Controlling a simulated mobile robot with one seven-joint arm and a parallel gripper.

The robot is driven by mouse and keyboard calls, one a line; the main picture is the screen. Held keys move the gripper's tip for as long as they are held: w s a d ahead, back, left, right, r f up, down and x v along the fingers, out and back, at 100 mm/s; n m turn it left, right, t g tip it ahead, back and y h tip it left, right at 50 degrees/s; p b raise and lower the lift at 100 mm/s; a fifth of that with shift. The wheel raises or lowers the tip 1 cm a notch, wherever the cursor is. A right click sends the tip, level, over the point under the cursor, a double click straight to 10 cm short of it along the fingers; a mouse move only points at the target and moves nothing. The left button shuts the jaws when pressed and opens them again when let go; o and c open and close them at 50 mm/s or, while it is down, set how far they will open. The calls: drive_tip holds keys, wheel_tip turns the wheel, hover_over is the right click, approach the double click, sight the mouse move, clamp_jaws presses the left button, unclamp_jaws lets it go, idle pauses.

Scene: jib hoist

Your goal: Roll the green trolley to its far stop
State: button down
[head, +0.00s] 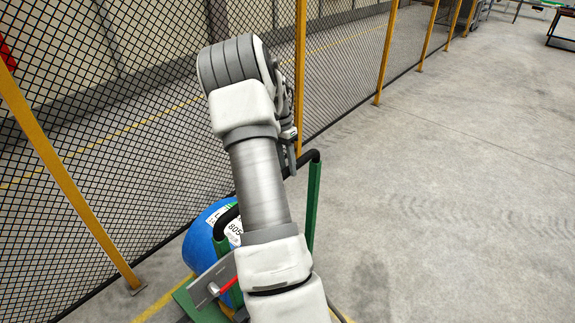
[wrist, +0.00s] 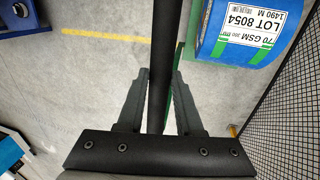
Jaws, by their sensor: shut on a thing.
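The green trolley (head: 314,205) stands low in the head view, beside the mesh fence, with a black handle bar (head: 313,155) across its green uprights. My arm hides much of its middle. A blue roll (head: 198,237) with a white label sits at the trolley. In the wrist view the roll (wrist: 243,45) is at the upper right, its label reading LOT 8054. My gripper (wrist: 158,88) is shut on the black handle bar (wrist: 164,60), which runs between its two fingers. In the head view my gripper (head: 291,148) is partly hidden by my arm. The far stop cannot be made out.
A mesh fence with yellow posts (head: 70,190) runs along the left, close to the trolley. Open concrete floor (head: 460,180) lies to the right. A dark-framed table (head: 560,30) stands at the far upper right. A yellow floor line (wrist: 100,35) crosses the wrist view.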

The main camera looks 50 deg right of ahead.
drive_tip(key=c, duration=0.6)
unclamp_jaws()
drive_tip(key=shift+d, duration=0.1)
drive_tip(key=w+r, duration=0.1)
drive_tip(key=r, duration=0.4)
drive_tip(key=w+r, duration=0.1)
drive_tip(key=r, duration=0.5)
drive_tip(key=w+r, duration=0.1)
drive_tip(key=r, duration=0.5)
drive_tip(key=shift+w, duration=0.2)
